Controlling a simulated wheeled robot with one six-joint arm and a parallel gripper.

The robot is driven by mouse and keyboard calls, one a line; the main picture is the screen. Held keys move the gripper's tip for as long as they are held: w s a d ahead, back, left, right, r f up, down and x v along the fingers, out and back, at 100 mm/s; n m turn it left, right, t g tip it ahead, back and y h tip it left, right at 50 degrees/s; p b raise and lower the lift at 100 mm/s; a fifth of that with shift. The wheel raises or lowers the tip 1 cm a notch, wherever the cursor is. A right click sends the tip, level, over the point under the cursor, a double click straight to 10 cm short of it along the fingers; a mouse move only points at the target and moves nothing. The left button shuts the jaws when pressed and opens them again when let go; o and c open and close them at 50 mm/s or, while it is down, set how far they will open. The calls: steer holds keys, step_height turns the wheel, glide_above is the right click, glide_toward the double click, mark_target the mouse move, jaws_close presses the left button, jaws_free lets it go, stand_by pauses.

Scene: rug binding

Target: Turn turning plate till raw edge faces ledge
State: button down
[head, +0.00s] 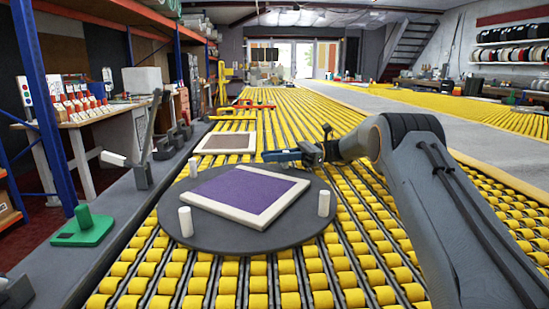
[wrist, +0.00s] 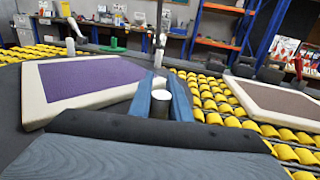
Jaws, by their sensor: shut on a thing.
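The turning plate (head: 230,238) is a dark grey disc on the rollers. A purple rug piece (head: 245,195) with cream binding lies on it. Binding shows along its near and right sides. Its upper-left side looks unbound, with purple running to the edge; it points towards the grey ledge (head: 100,235) at an angle, not parallel. White pegs stand on the plate, one at the front (head: 186,222) and one at the right (head: 324,203). My gripper (head: 285,156) is at the plate's far right rim. In the wrist view its blue fingers are shut around a white peg (wrist: 162,103).
A brown rug piece with pale border (head: 227,142) lies on the rollers beyond the plate. The ledge carries a green base with a post (head: 84,228) and several grey levers. Yellow rollers (head: 330,275) surround the plate. Blue shelving uprights stand at left.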

steer(key=shift+s+a+f, duration=0.15)
steer(key=shift+s+a, duration=0.1)
steer(key=shift+a, duration=0.05)
steer(key=c, duration=1.9)
jaws_free()
steer(key=shift+s, duration=0.1)
steer(key=shift+o, duration=1.3)
steer(key=shift+a, duration=0.25)
steer(key=shift+w+d, duration=0.25)
steer(key=shift+d, duration=0.35)
steer(key=v, duration=0.7)
steer(key=shift+d, duration=0.1)
